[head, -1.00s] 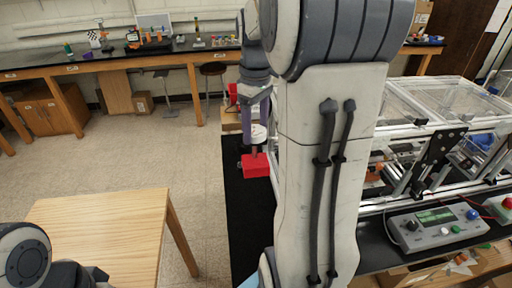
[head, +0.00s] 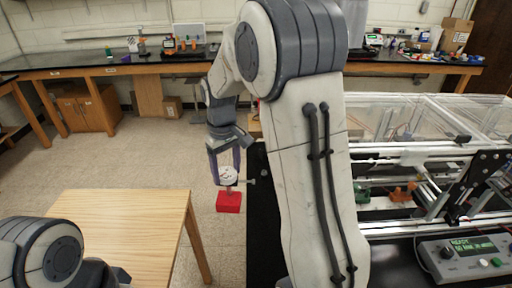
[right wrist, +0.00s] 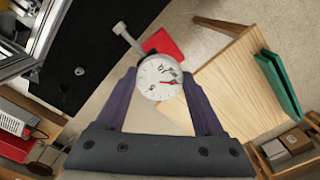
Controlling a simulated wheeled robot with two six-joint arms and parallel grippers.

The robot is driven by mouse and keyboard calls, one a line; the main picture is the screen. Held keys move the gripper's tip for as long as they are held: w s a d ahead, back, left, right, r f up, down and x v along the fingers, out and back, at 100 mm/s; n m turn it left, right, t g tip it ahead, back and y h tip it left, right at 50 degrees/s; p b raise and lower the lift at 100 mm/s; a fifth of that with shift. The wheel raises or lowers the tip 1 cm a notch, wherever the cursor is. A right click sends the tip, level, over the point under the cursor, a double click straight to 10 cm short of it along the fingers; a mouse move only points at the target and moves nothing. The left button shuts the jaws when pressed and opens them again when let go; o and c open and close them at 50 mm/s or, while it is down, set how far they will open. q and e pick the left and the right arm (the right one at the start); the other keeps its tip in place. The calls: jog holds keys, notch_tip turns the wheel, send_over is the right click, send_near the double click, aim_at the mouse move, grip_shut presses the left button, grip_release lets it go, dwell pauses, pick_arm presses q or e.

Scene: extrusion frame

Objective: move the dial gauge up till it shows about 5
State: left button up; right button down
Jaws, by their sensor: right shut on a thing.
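The dial gauge (head: 229,175) is between the two purple fingers of my right gripper (head: 227,177), which is shut on it. In the right wrist view the gauge's round white face (right wrist: 158,78) is turned to the camera, with a red needle; the small numbers are too blurred for a sure reading. A red block (head: 229,202) is right below the gauge and shows behind it in the right wrist view (right wrist: 165,43). I cannot tell whether they are joined. A metal rod with a knob (head: 250,182) sticks out beside the gauge. My left gripper is out of view.
The black bench (head: 262,225) lies right of the gauge, and a light wooden table (head: 125,225) stands to the left. A clear-topped frame machine (head: 420,115) and a grey control box (head: 470,255) with a green screen are at the right. Open floor lies between the tables.

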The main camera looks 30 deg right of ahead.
aim_at(232, 209)
jog(key=s+a+f+m+b, duration=0.2)
jog(key=a+f+b, duration=0.1)
jog(key=a+f, duration=1.45)
jog(key=d+r+n+p, duration=0.1)
jog(key=d+r+p, duration=0.1)
jog(key=d, duration=0.3)
jog(key=s+d+r+p, duration=0.1)
jog(key=d+r, duration=0.1)
jog(key=d, duration=0.3)
jog(key=s+d+r+n+p, duration=0.1)
jog(key=d+r+p, duration=0.1)
jog(key=d, duration=0.4)
jog(key=shift+s+d+r+n+p, duration=0.1)
jog(key=shift+r+n+p, duration=0.2)
pick_arm(q)
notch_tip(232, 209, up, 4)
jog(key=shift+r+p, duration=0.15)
jog(key=shift+p, duration=0.9)
pick_arm(e)
jog(key=s+d+r, duration=0.1)
jog(key=s+d, duration=0.1)
jog(key=d, duration=0.4)
jog(key=s+d, duration=0.2)
jog(key=d, duration=0.5)
jog(key=shift+s+d+r+n, duration=0.25)
jog(key=shift+s+r+n, duration=0.05)
jog(key=shift+r, duration=0.05)
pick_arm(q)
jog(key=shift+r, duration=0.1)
